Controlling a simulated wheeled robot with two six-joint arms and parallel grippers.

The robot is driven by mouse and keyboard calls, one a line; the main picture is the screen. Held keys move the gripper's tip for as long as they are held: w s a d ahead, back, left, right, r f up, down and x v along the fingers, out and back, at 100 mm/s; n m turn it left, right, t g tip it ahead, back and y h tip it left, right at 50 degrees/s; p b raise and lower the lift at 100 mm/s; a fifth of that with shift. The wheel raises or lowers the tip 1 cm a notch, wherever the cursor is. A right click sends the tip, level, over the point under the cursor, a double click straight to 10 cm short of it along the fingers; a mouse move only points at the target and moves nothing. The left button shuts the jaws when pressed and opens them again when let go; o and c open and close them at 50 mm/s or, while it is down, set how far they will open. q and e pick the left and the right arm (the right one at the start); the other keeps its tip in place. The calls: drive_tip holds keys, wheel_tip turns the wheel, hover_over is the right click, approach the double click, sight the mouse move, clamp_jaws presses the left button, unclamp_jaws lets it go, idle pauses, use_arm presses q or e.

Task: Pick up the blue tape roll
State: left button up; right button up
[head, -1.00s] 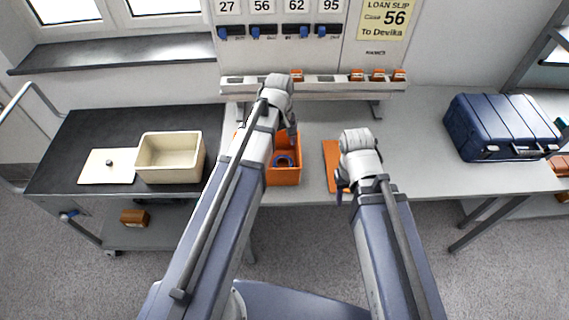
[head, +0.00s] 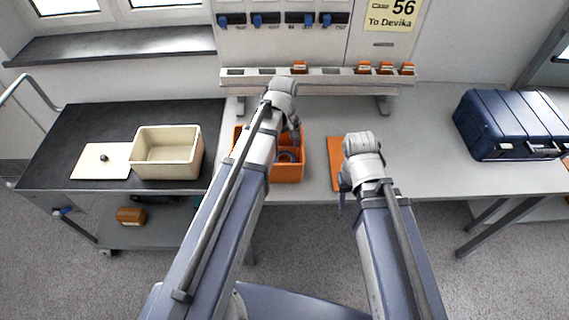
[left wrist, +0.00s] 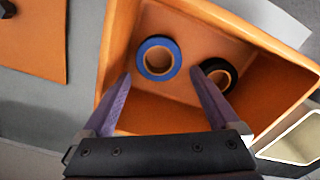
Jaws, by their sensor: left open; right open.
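The blue tape roll (left wrist: 142,62) lies flat inside an orange bin (left wrist: 240,33), against its floor. A black tape roll (left wrist: 206,67) lies beside it on the right in the left wrist view. My left gripper (left wrist: 161,73) is open and empty, pointing down into the bin, with a finger on either side of the blue roll's near edge; contact cannot be told. In the head view the bin (head: 288,174) stands on the bench, partly hidden by my left arm, and my left gripper (head: 295,130) is over it. My right gripper (head: 343,190) is near an orange mat (head: 335,155).
A dark trolley at left carries a cream box (head: 166,160) and its lid (head: 100,161). A blue case (head: 508,125) stands on the bench (head: 425,155) at right. A rack (head: 340,77) with several orange-topped items runs along the back. The bench between mat and case is clear.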

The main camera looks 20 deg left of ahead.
sight(284, 158)
use_arm(q)
wheel_tip(284, 158, down, 5)
drive_tip(key=b, duration=0.5)
drive_tip(key=shift+f, duration=0.1)
drive_tip(key=c, duration=1)
drive_tip(key=shift+r, duration=0.2)
wheel_tip(284, 158, up, 18)
drive_tip(key=p, duration=1.7)
drive_tip(key=shift+f+p, duration=0.15)
drive_tip(key=shift+p, duration=0.25)
